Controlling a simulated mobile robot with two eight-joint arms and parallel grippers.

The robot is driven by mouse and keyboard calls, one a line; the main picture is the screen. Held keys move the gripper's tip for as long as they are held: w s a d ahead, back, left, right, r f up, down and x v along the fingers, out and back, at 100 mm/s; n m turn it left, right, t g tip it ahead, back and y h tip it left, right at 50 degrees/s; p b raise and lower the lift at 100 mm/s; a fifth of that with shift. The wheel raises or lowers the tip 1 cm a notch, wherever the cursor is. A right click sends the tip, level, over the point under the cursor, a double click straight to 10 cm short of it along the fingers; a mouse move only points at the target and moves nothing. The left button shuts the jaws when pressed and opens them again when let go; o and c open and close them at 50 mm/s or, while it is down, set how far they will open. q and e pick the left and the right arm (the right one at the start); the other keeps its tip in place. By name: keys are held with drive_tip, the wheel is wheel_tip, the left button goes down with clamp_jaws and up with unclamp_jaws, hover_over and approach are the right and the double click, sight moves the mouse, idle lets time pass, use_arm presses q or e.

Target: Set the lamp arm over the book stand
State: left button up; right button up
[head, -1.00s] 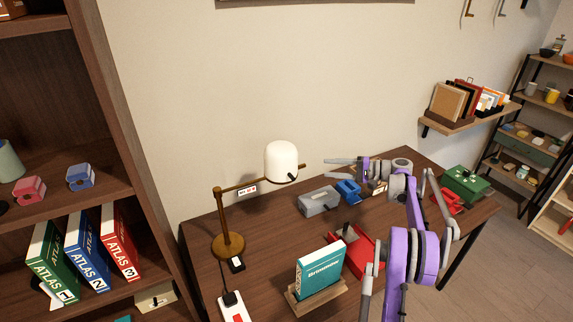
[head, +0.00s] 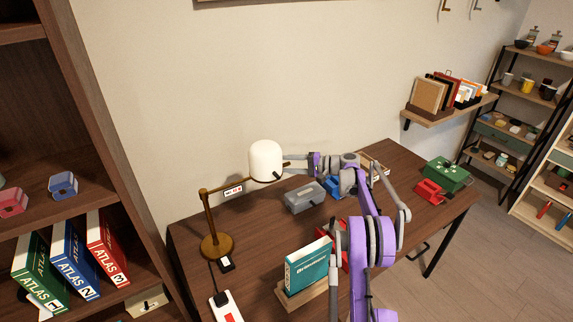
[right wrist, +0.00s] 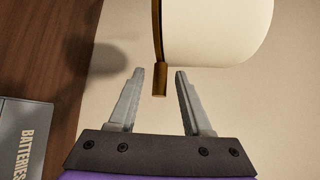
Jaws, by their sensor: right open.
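The desk lamp has a round brass base (head: 216,247), a brass arm (head: 230,189) and a white shade (head: 266,158). Its arm points right, and the shade hangs behind the book stand. The wooden book stand (head: 300,299) stands at the desk's front and holds an upright teal book (head: 307,266). My right gripper (head: 287,164) is open at the right side of the shade. In the right wrist view, the lamp's short brass handle (right wrist: 160,80) lies between the open fingertips (right wrist: 159,75), with no visible contact. The shade (right wrist: 215,30) is just beyond. My left gripper is not in view.
A grey batteries box (head: 305,197) lies below my right gripper. A red-and-white power strip (head: 226,308) is at the front left. Red (head: 430,191) and green (head: 447,174) items sit at the desk's right. Shelving with atlases (head: 72,262) stands left.

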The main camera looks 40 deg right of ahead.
clamp_jaws()
idle(1.4)
